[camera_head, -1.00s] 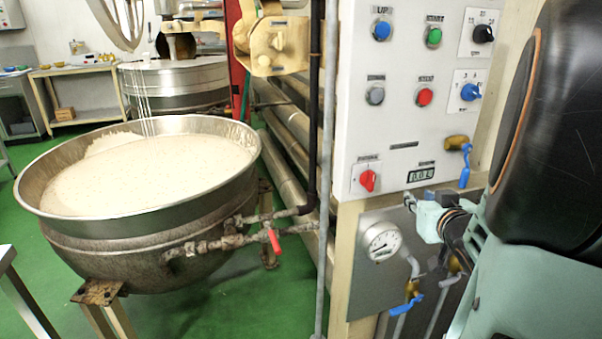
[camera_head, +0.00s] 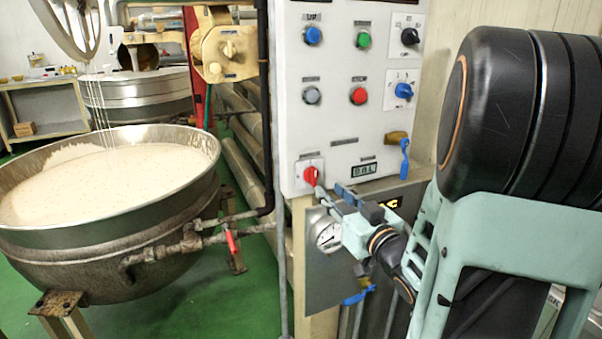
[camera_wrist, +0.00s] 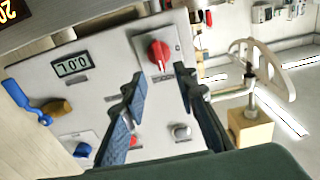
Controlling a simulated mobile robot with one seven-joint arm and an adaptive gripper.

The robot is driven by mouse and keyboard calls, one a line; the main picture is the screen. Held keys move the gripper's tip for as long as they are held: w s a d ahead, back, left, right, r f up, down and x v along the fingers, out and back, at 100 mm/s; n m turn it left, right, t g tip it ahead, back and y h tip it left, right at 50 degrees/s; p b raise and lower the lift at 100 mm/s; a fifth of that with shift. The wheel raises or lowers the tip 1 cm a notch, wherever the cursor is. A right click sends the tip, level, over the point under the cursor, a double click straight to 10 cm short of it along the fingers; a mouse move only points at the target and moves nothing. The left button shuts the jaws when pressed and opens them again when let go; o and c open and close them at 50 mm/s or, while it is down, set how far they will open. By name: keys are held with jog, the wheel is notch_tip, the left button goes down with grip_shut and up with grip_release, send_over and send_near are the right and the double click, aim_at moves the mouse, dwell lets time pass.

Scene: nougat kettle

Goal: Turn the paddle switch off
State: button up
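The red paddle switch (camera_head: 311,176) sits on a small white plate at the lower left corner of the control panel (camera_head: 340,105). In the wrist view the red paddle switch (camera_wrist: 159,54) is seen near the top centre, on its light plate. My gripper (camera_head: 334,193) is just to the lower right of the switch in the head view. In the wrist view my gripper (camera_wrist: 160,82) is open, its two dark fingers pointing toward the switch, one on each side of its line. Nothing is between the fingers. I cannot tell whether a fingertip touches the panel.
The panel also has a blue button (camera_head: 312,36), a green button (camera_head: 363,39), a red button (camera_head: 358,96) and a digital display (camera_head: 363,170). A blue-handled valve (camera_head: 404,158) juts out at its right edge. A gauge (camera_head: 328,235) lies below. A large kettle (camera_head: 105,220) stands left.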

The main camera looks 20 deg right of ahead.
aim_at(315, 177)
jog(key=w, duration=0.8)
jog(key=shift+w+a+b, duration=0.15)
jog(key=shift+w+b, duration=0.15)
jog(key=shift+c, duration=0.7)
grip_shut()
